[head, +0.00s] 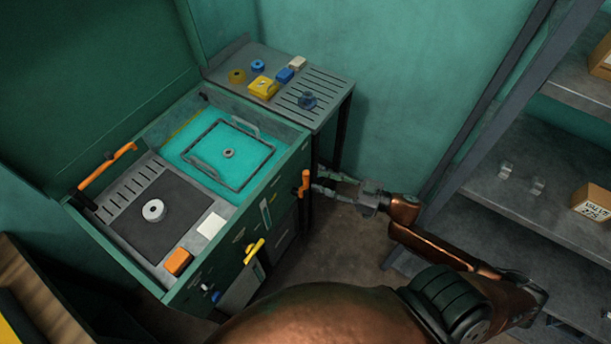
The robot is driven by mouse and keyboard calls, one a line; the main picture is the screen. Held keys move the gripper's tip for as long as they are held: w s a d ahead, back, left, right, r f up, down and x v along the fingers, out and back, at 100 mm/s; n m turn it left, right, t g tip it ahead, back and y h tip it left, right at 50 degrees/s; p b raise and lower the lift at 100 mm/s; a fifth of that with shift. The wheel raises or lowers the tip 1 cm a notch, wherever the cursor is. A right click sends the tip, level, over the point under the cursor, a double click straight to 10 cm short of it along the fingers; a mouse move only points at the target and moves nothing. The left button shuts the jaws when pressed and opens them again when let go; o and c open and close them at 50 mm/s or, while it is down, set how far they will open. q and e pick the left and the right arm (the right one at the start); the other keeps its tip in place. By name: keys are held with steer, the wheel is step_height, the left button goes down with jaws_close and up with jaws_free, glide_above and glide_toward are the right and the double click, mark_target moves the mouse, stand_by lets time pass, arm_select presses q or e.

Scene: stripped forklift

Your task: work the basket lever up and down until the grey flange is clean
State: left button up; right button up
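The basket lever (305,183) has an orange grip and stands at the right front side of the green parts washer (288,165). My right gripper (315,178) is just right of this lever, its fingers spread and pointing at the grip. I see no finger closed around it; whether one touches it is unclear. The wire basket (245,185) lies in the teal liquid of the tank. A small grey flange (228,153) sits in the basket; its dirt is too small to judge. My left gripper is not in view.
A grey ring (153,210) lies on the washer's dark mat, beside a white pad (211,225) and an orange block (178,262). Another orange handle (122,151) is at the left. A slatted side table (325,88) stands behind. Shelves (520,205) bound the right.

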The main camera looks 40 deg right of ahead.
mark_target(307, 176)
steer(key=b+x, duration=0.1)
steer(key=x, duration=0.5)
steer(key=shift+c, duration=0.3)
steer(key=shift+d, duration=0.1)
jaws_close()
